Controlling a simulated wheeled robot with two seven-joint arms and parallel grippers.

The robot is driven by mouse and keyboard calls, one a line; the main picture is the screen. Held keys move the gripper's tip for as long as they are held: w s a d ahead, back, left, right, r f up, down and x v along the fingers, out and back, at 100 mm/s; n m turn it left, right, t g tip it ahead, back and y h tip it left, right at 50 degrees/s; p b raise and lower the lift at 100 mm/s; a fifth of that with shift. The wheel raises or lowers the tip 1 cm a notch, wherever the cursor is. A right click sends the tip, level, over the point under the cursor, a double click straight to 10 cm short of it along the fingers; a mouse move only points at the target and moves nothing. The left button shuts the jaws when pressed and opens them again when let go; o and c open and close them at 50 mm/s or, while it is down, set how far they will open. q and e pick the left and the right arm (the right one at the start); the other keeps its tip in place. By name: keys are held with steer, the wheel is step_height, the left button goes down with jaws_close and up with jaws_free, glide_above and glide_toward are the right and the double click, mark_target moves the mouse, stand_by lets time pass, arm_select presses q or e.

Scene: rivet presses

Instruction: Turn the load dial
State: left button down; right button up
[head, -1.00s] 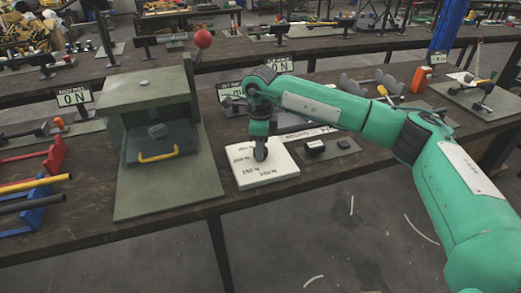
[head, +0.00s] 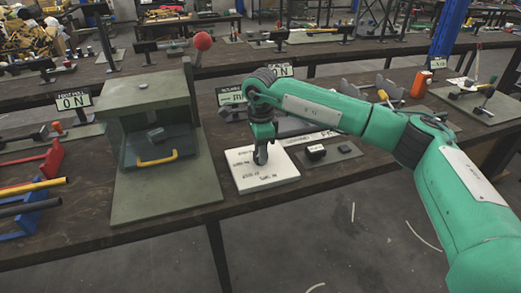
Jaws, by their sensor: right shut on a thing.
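A white plate (head: 250,181) with small dark printed lettering lies on the near bench; the lettering is too small to read. My right gripper (head: 261,160) points straight down over the middle of this plate. It is shut on what appears to be the knob of the load dial, which the fingers hide almost wholly. The dial's pointer and setting cannot be made out. My left gripper is out of view.
A green press (head: 150,95) with a yellow handle (head: 157,159) and a red ball lever (head: 203,41) stands left of the plate. The bench's front edge is close.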

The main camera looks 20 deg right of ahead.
steer(key=shift+r, duration=0.1)
steer(key=o, duration=1)
step_height(320, 180, up, 14)
steer(key=shift+f, duration=0.15)
